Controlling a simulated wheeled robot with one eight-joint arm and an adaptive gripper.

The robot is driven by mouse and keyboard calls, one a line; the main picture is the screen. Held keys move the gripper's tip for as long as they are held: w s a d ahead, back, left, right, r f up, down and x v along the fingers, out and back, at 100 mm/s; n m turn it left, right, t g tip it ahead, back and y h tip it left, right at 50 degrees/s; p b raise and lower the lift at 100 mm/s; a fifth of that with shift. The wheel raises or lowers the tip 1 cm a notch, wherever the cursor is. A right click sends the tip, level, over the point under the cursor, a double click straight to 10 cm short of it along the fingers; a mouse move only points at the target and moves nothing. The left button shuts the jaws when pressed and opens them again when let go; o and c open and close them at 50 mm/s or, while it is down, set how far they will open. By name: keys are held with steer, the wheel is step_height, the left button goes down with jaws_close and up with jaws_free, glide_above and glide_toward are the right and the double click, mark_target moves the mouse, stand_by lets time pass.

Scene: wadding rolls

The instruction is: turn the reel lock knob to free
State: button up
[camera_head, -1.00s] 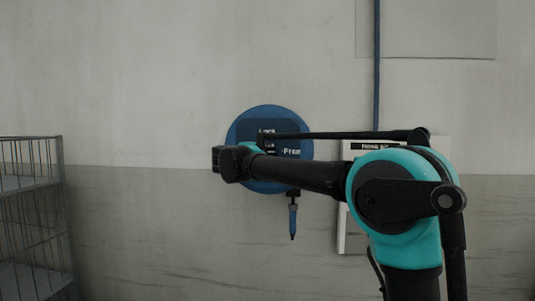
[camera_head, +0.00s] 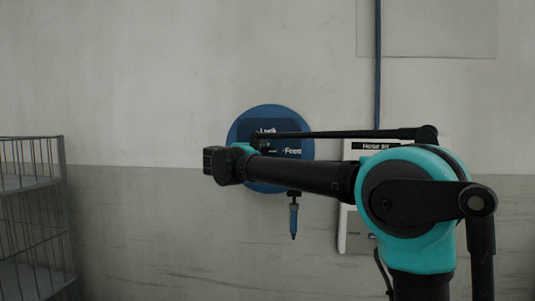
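The round blue reel (camera_head: 270,116) is fixed to the wall near the middle of the view. Its dark label plate shows lettering that seems to read "Lock" at the top and "Free" at the right. A blue nozzle (camera_head: 293,218) hangs below it. My arm crosses in front of the reel, and the knob is hidden behind it. The dark end of my arm, at my gripper (camera_head: 210,160), is just left of the reel. The fingers do not show clearly, and I cannot tell whether they touch anything.
A grey wire cage shelf (camera_head: 40,184) stands at the left. A pale board (camera_head: 352,232), with a dark header, is on the wall behind my arm. A blue pipe (camera_head: 377,65) runs down the wall to it. The wall left of the reel is clear.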

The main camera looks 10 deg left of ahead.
steer(key=v, duration=0.8)
steer(key=w+d+f+n+t+y, duration=0.4)
steer(key=w+n+y, duration=0.1)
steer(key=n+y, duration=0.65)
steer(key=s+d+f+n+g+y, duration=0.1)
steer(key=s+d+f+n+g, duration=0.2)
steer(key=f, duration=0.4)
steer(key=s+d+f+n+g+y, duration=0.1)
steer(key=s+d+f+n+g, duration=0.2)
steer(key=f, duration=0.5)
steer(key=s+d+f+n+g+y, duration=0.1)
steer(key=s+d+f+n, duration=0.15)
steer(key=f+n, duration=0.35)
steer(key=s+d+f+g+h, duration=0.3)
steer(key=s+d+f+g, duration=0.1)
steer(key=s+d+f, duration=0.6)
steer(key=s+d+f+g+h, duration=0.4)
steer(key=s+d+f, duration=0.7)
steer(key=f, duration=0.7)
steer(key=s+g, duration=0.1)
steer(key=s, duration=0.1)
steer(key=shift+s, duration=0.4)
